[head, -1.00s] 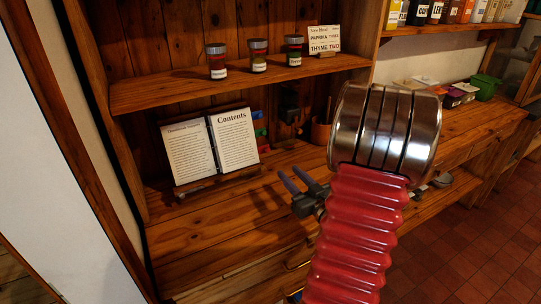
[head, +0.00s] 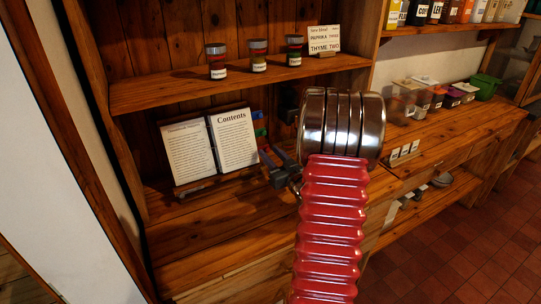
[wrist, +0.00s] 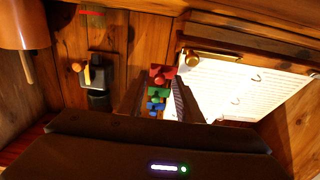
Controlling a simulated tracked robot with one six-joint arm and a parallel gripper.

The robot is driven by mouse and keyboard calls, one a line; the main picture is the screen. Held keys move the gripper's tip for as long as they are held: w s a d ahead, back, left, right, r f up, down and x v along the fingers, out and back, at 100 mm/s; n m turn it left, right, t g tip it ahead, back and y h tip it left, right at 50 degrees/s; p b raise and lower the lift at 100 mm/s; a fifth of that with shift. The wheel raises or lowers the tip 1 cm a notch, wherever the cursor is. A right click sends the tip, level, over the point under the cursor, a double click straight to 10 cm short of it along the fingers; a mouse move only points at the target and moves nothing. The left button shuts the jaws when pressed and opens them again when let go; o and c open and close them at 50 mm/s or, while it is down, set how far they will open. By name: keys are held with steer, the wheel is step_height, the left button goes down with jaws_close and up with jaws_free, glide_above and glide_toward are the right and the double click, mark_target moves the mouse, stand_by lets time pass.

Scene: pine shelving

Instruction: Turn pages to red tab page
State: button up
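The recipe book (head: 188,150) stands open on a wooden stand, its right page headed "Contents" (head: 233,138). Coloured tabs (head: 260,132) stick out past its right edge. In the wrist view the book's page (wrist: 235,88) shows sideways with its rings, and a red tab (wrist: 161,73) sits with green and blue tabs along the edge. My gripper (head: 273,156) is just right of the book's lower right edge. Its fingers (wrist: 157,90) are apart, with the tabs showing between them and nothing visibly held. I cannot tell whether a finger touches the page.
Spice jars (head: 258,56) and a small sign (head: 323,40) stand on the shelf above. A terracotta pot (wrist: 22,25) and a dark object (wrist: 98,72) stand near the book. Containers (head: 440,96) and small cards (head: 404,151) are on the counter at right.

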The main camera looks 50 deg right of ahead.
steer(key=shift+w, duration=0.1)
steer(key=shift+c, duration=0.4)
jaws_close()
steer(key=shift+a, duration=0.15)
